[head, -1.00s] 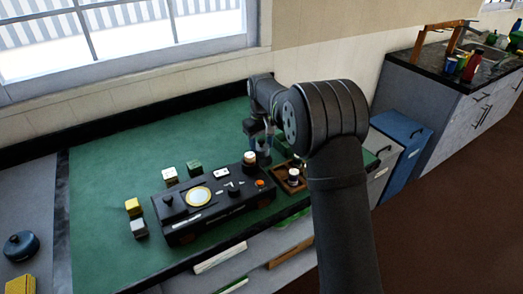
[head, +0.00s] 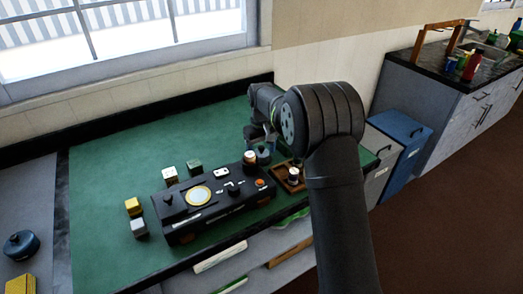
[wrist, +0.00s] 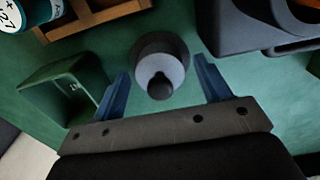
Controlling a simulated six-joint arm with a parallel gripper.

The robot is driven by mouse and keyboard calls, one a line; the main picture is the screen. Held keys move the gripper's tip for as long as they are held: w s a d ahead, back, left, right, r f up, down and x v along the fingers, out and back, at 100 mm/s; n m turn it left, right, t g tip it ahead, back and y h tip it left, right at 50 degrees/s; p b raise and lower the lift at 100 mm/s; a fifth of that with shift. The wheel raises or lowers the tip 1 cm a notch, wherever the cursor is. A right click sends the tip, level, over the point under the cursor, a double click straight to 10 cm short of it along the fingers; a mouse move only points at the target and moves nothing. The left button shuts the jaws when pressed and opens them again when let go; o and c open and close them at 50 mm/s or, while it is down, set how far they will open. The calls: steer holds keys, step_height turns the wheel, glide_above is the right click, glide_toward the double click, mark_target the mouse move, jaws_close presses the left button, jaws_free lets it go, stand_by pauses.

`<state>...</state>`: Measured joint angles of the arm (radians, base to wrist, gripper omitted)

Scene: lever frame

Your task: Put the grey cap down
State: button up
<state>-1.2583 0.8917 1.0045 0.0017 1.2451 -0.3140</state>
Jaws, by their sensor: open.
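The grey cap (wrist: 158,62), round with a dark knob on top, sits upright on the green mat (wrist: 190,32). In the head view the cap (head: 263,156) is behind the black control box, near the wooden tray. My gripper (wrist: 163,72) is open, its two blue fingers on either side of the cap with gaps showing. In the head view my gripper (head: 264,136) is just above the cap, partly hidden by my own wrist.
The black control box (head: 212,203) with knobs stands in front left. A wooden tray (head: 279,172) holding a small bottle (head: 293,175) is to the right. An open green box (wrist: 62,92) is beside the left finger. Several small cubes lie farther left.

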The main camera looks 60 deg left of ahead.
mark_target(261, 147)
step_height(261, 147, up, 12)
steer(key=shift+r, duration=0.15)
stand_by(0.5)
step_height(261, 147, down, 13)
steer(key=shift+r, duration=2.3)
